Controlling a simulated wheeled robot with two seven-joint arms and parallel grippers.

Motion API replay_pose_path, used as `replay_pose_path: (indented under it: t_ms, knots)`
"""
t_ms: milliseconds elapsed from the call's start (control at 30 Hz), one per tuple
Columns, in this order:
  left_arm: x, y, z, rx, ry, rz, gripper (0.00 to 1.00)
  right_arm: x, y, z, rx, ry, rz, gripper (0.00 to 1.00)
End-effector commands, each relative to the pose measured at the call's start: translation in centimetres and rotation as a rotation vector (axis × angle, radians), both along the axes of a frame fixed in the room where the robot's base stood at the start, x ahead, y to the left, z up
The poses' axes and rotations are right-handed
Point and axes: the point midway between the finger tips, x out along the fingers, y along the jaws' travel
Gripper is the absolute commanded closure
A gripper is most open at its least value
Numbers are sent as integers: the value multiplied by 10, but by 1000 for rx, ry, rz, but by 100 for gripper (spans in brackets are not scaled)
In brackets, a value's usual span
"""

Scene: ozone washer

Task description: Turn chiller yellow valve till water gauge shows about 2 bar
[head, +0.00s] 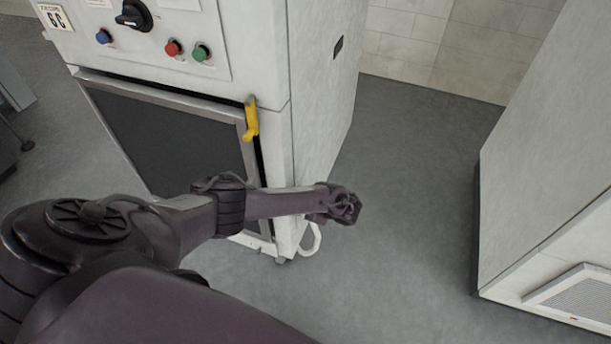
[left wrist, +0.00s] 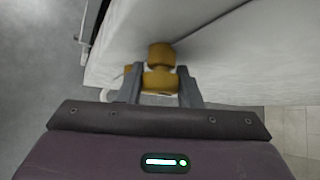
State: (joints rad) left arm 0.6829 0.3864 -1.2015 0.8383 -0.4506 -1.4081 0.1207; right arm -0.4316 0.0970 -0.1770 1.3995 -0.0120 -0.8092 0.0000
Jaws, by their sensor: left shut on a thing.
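The yellow valve (left wrist: 160,56) shows in the left wrist view, standing out from a pale cabinet side, with its wider part between the fingers. My left gripper (left wrist: 160,83) is shut on it, one grey finger on each side. In the head view my left arm reaches across the front of the chiller (head: 324,100), and its wrist end is beside the lower right side. The valve and fingertips cannot be made out there. No water gauge can be seen in either view. My right gripper is not in view.
The white cabinet has a black knob (head: 134,14), coloured buttons, a dark door panel (head: 165,140) and a yellow handle (head: 251,118) on its front. A white pipe (head: 312,240) bends out low at its side. Another pale cabinet (head: 545,160) stands right, with clear grey floor (head: 410,150) between.

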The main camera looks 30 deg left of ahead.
Motion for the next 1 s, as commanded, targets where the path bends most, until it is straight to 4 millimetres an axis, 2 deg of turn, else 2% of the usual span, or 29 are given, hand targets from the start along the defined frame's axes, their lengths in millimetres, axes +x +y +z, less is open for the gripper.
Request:
replay_pose_path:
  t_ms: [233, 500, 700, 1000]
  knots:
    - [-1, -2, -3, -54, 207, 1, 91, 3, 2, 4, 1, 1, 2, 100]
    - [-1, -2, -3, -92, 372, -2, 91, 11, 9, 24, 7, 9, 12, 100]
    - [-1, -2, -3, -106, 439, -2, 91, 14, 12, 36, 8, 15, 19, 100]
    - [-1, -2, -2, -112, 469, -4, 91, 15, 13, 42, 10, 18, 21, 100]
